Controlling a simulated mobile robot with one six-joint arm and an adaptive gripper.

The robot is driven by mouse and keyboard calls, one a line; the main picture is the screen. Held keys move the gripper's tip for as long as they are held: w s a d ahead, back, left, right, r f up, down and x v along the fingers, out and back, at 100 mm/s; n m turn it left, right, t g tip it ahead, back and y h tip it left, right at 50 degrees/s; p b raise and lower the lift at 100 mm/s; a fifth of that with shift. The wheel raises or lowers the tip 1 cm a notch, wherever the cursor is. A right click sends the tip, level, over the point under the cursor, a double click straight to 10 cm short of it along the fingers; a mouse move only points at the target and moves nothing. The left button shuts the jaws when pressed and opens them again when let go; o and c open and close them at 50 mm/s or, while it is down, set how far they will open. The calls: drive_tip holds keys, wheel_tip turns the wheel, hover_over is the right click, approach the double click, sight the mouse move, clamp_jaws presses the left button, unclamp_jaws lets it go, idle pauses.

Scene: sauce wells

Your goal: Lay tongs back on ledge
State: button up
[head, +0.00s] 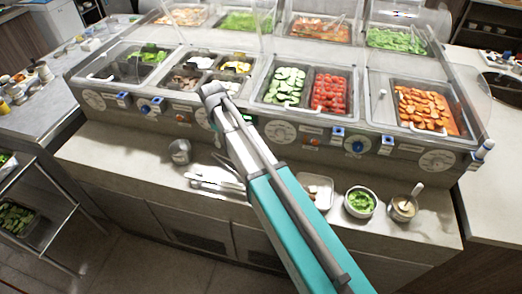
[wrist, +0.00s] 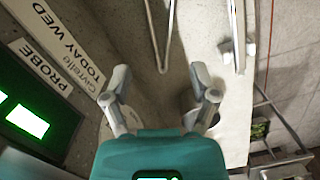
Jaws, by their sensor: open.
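My gripper (wrist: 162,88) is open, with nothing between its fingers in the wrist view. In the head view my gripper (head: 213,95) hangs in front of the salad bar's front panel. Another long metal utensil (wrist: 238,45) lies nearer the ledge's outer edge. In the head view metal utensils (head: 213,184) lie on the ledge (head: 115,152), below and apart from my gripper. I cannot tell for sure which of them are the tongs.
A metal cup (head: 180,151) stands left of the utensils. A small tray (head: 318,190), a bowl of green food (head: 359,202) and a pot with a handle (head: 403,207) stand to the right. The food wells (head: 310,90) lie behind the panel. The ledge's left end is clear.

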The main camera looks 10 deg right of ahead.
drive_tip(key=s+d+m, duration=0.5)
drive_tip(key=s+d, duration=0.2)
drive_tip(key=d, duration=0.4)
drive_tip(key=s+d+m+y, duration=0.1)
drive_tip(key=s+d+m, duration=0.4)
drive_tip(key=s+d, duration=0.3)
drive_tip(key=d, duration=0.4)
drive_tip(key=shift+s+d+t, duration=0.15)
drive_tip(key=shift+s+t, duration=0.1)
drive_tip(key=shift+t, duration=0.15)
drive_tip(key=shift+c, duration=0.3)
